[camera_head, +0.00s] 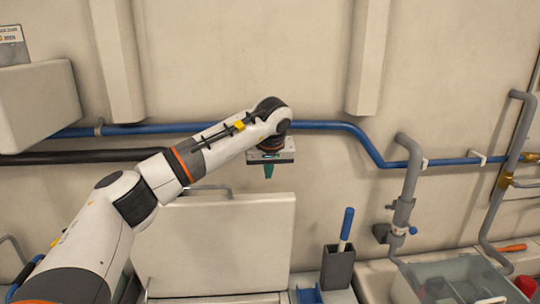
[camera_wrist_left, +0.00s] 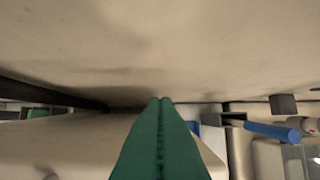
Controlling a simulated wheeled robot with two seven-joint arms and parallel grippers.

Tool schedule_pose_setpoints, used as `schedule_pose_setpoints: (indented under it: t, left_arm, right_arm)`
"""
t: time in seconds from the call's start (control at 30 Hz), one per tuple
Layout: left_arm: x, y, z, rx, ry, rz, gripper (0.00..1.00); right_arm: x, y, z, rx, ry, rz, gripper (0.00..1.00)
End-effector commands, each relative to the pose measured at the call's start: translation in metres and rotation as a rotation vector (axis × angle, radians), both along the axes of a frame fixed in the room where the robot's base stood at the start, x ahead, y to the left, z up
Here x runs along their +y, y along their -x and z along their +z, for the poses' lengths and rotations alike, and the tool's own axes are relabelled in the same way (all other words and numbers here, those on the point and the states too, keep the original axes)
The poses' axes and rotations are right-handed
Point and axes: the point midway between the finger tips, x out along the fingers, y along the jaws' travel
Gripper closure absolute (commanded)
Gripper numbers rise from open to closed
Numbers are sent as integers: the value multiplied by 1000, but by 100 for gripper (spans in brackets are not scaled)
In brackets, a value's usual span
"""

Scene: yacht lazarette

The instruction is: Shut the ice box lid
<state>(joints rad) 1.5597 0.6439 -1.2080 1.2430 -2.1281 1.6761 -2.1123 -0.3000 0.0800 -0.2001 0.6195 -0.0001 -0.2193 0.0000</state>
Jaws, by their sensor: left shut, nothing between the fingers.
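The ice box lid (camera_head: 215,240) is a pale, flat panel standing open and nearly upright in front of the wall. A grey handle (camera_head: 210,188) shows at its top edge. My left gripper (camera_head: 268,174) has green fingers pointing down, shut and empty. It is just above the right part of the lid's top edge, with a small gap in the picture; how far it is in depth from the lid is unclear. In the left wrist view the closed fingers (camera_wrist_left: 160,102) fill the middle, with a pale panel, likely the lid, at lower left. The ice box opening is hidden. My right gripper is not in view.
A blue pipe (camera_head: 330,125) and a dark hose (camera_head: 80,156) run along the wall behind my arm. A dark holder (camera_head: 337,268) with a blue-handled tool (camera_head: 346,226) stands right of the lid. A clear bin (camera_head: 455,280) and grey pipes are farther right.

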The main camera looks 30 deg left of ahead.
Motion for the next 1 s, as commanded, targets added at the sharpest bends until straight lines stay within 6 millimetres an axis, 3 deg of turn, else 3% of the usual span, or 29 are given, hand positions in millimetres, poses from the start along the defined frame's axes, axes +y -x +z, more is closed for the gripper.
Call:
schedule_pose_setpoints:
  t: [0.1, 0.47, 1.0]
  left_arm:
    - [6, -10, -22, 4, 1, 2, 100]
    - [-14, 23, -25, 0, 1, 0, 100]
    - [-18, 24, -27, -7, -3, 0, 100]
  right_arm:
    - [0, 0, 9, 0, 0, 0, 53]
    - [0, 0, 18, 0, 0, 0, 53]
    - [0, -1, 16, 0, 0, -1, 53]
